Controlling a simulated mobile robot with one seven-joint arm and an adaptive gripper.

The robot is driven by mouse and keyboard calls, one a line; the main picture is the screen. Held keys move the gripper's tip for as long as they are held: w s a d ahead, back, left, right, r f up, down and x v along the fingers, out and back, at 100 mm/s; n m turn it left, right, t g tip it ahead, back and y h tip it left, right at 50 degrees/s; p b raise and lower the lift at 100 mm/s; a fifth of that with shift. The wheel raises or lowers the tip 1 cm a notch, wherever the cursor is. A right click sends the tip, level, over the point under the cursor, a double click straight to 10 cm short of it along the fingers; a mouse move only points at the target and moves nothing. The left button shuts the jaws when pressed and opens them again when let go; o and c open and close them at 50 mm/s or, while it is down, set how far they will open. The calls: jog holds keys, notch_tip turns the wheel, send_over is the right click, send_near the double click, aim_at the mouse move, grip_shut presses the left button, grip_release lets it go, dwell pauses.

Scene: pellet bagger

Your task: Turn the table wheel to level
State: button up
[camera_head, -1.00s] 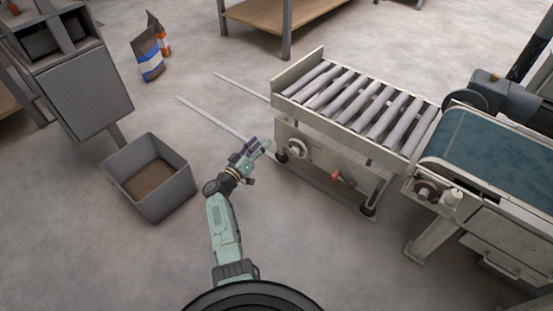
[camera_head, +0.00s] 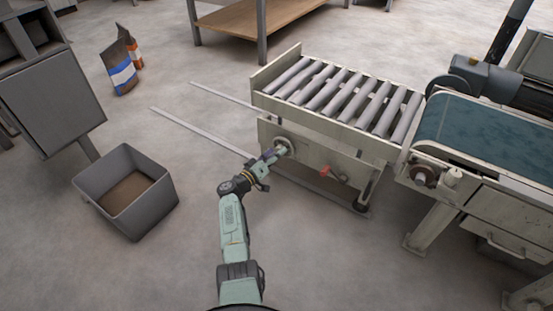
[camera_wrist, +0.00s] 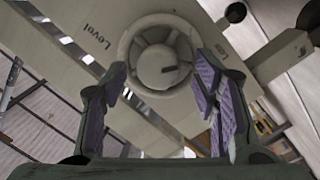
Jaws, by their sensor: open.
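The table wheel is a pale round handwheel (camera_head: 284,147) on the front panel of the roller table (camera_head: 327,120), near its left end. In the wrist view the wheel (camera_wrist: 160,62) fills the top middle, with a raised hub and a dark pointer mark. The panel beside it reads "Level" at the upper left, with a second, partly hidden label to the right. My gripper (camera_wrist: 163,108) is open, with purple-padded fingers at the wheel's left and right lower sides. I cannot tell whether they touch it. In the head view my gripper (camera_head: 272,155) is at the wheel's front.
A red handle (camera_head: 325,171) projects from the panel right of the wheel. A blue belt conveyor (camera_head: 480,128) stands at the right. A grey open bin (camera_head: 160,165) is at the left. Two pale floor strips run behind my arm. The floor near my arm is clear.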

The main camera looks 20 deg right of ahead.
jog(key=shift+w+d, duration=0.2)
jog(key=shift+d, duration=0.1)
jog(key=c, duration=1.2)
jog(key=shift+o, duration=0.2)
jog(key=shift+r, duration=0.1)
jog(key=m+p, duration=0.1)
jog(key=m, duration=0.5)
jog(key=m+y+p, duration=0.1)
jog(key=m, duration=0.6)
jog(key=m+t+y+p, duration=0.1)
jog(key=m+p, duration=0.1)
jog(key=m, duration=0.5)
jog(key=shift+s+d+r, duration=0.1)
jog(key=shift+s+d, duration=0.05)
jog(key=shift+s, duration=0.1)
jog(key=shift+m, duration=0.3)
